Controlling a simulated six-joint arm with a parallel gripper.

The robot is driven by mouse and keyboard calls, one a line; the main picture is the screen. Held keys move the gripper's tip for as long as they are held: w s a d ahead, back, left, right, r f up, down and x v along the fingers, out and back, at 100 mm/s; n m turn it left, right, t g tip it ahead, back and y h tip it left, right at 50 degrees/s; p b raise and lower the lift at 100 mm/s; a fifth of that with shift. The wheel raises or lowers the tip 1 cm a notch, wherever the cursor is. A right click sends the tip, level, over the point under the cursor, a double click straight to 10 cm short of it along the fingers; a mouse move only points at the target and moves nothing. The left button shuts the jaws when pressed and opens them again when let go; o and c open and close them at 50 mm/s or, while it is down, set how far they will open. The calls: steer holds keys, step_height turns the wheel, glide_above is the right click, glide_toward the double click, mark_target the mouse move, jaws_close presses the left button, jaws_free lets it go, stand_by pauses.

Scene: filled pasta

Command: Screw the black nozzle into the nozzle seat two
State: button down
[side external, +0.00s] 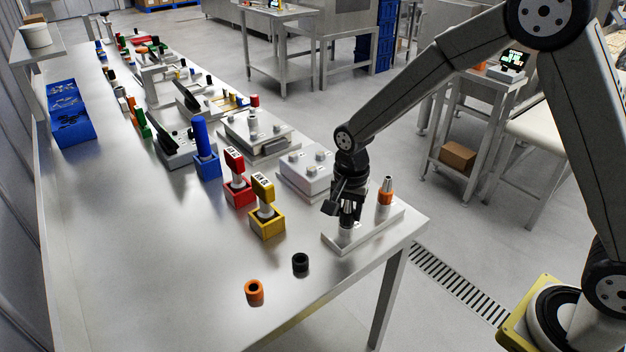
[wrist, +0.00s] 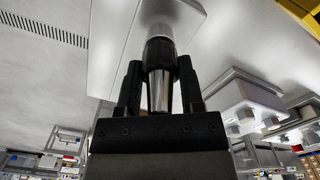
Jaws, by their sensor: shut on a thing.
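The black nozzle (wrist: 161,54), a black collar with a tapering silver tip, is between the fingers of my gripper (wrist: 159,68) in the wrist view. My gripper is shut on it. Its collar end meets a pale round seat (wrist: 159,31) on the white plate; I cannot tell how deep it sits. In the side view my gripper (side external: 347,216) points down over the near seat (side external: 346,233) of the white plate (side external: 368,230), and largely hides the nozzle. An orange-collared nozzle (side external: 386,191) stands upright at the plate's far end.
A black ring (side external: 300,262) and an orange ring (side external: 254,291) lie on the steel table near its front edge. A white block (side external: 307,172) stands behind my gripper. Yellow (side external: 267,222), red (side external: 239,192) and blue (side external: 208,165) holders stand to the left. The left foreground is clear.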

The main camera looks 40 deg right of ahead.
steer(key=shift+m, duration=0.3)
steer(key=m, duration=0.9)
steer(key=shift+m, duration=1)
steer(key=m, duration=0.3)
steer(key=shift+m, duration=1.3)
steer(key=shift+m, duration=1.5)
